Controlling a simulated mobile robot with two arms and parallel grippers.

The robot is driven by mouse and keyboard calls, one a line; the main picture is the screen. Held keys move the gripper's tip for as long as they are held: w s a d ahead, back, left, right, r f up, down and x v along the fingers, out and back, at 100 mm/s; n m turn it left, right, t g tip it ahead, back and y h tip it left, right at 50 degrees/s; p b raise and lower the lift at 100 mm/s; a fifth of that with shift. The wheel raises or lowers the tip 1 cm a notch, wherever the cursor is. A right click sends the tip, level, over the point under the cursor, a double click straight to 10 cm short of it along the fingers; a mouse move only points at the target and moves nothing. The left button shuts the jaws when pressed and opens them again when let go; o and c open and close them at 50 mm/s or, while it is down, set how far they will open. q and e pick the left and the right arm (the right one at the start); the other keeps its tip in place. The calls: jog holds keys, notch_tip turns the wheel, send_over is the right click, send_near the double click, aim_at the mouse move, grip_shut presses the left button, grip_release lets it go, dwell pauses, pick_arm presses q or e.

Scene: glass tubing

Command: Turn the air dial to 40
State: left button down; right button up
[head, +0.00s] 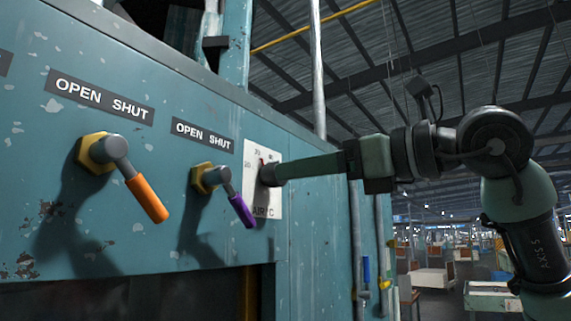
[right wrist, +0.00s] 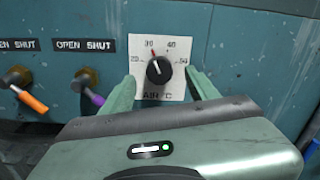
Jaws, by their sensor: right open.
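The air dial (right wrist: 159,70) is a black round knob on a white plate (right wrist: 179,92) marked 20, 30, 40, 50 and "AIR C". Its red pointer is at about 30, up and slightly left. In the head view the dial (head: 267,173) is partly hidden by my right gripper (head: 279,172), which reaches in from the right. In the right wrist view my right gripper's fingers (right wrist: 161,76) are open, one on each side of the dial, with gaps to the knob. My left gripper is not in view.
Left of the dial on the blue panel (head: 120,215) are a valve with a purple handle (head: 241,210) and one with an orange handle (head: 147,198), both under OPEN SHUT labels. A blue-handled valve (head: 366,270) sits lower right on a pipe.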

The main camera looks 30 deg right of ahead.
aim_at(273, 175)
jog(key=p+x, duration=0.1)
jog(key=x, duration=0.3)
jog(key=shift+w+a+f, duration=0.1)
jog(key=shift+w, duration=0.05)
jog(key=c, duration=0.6)
grip_shut()
pick_arm(q)
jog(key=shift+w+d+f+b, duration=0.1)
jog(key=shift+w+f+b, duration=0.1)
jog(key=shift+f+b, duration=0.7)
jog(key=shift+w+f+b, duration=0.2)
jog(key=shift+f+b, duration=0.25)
jog(key=shift+b, duration=0.75)
pick_arm(e)
jog(key=shift+m, duration=4.8)
jog(key=shift+s, duration=0.2)
